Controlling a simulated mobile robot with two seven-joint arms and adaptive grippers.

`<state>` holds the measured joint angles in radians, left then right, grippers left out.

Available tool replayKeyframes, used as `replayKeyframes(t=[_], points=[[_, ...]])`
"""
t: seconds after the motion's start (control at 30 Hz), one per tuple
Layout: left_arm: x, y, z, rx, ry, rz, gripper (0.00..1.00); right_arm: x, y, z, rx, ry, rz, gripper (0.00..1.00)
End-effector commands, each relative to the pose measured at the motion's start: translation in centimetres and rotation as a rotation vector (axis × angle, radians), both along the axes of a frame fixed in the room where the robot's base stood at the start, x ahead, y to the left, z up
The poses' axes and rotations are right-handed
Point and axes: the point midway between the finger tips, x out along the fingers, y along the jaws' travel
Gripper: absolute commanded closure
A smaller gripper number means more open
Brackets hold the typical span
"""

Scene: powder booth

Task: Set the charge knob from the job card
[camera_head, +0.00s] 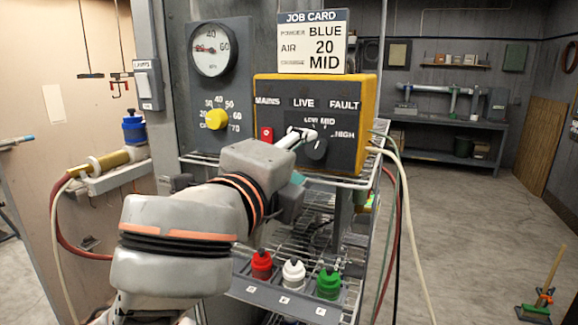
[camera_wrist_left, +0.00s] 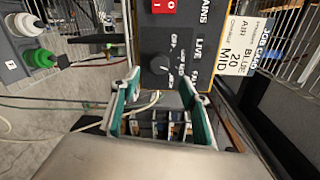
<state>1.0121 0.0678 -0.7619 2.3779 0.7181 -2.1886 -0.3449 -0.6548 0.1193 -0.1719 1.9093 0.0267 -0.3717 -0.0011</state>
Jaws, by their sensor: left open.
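The job card (camera_head: 312,42) stands on top of the yellow-edged control box (camera_head: 371,95) and reads BLUE, AIR 20, MID. The dark round charge knob (camera_head: 317,150) is on the box's front, with LOW, MID and HIGH marked around it. Its pointer is too small to read surely. My left gripper (camera_head: 301,156) is in front of the knob, partly hiding the panel. In the left wrist view, its teal-padded fingers (camera_wrist_left: 160,82) are open, with the knob (camera_wrist_left: 163,66) ahead between the tips, apparently not gripped. My right gripper is not in view.
Left of the box are a pressure gauge (camera_head: 213,48) and a yellow air knob (camera_head: 216,119). A red switch (camera_head: 266,134) is close to my left gripper. Red (camera_head: 262,265), white (camera_head: 293,272) and green (camera_head: 328,284) capped bottles stand below. Hoses hang at the box's right.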

Motion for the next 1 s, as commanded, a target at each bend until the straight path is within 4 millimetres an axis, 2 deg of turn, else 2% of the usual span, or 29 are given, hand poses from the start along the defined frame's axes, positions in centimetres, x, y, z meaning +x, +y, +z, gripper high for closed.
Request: replayKeyframes(t=[0.1,0.3,0.77,0.87,0.97,1.0], points=[[-1.9,0.5,0.1,-0.004,0.001,-0.003,0.55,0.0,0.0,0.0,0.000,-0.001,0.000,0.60],[-3.6,1.1,0.3,-0.002,0.000,-0.002,0.55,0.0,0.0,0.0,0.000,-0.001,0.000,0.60],[-4.0,1.3,0.1,-0.003,0.004,0.001,0.55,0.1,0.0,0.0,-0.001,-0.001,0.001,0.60],[-3.3,1.2,-1.2,-0.035,0.045,-0.002,0.55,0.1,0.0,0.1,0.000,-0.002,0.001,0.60],[-1.7,1.1,-4.2,-0.122,0.141,-0.006,0.55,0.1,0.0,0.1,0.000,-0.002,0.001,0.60],[-0.9,1.0,-6.0,-0.173,0.190,-0.006,0.55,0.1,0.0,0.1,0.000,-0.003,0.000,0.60]])
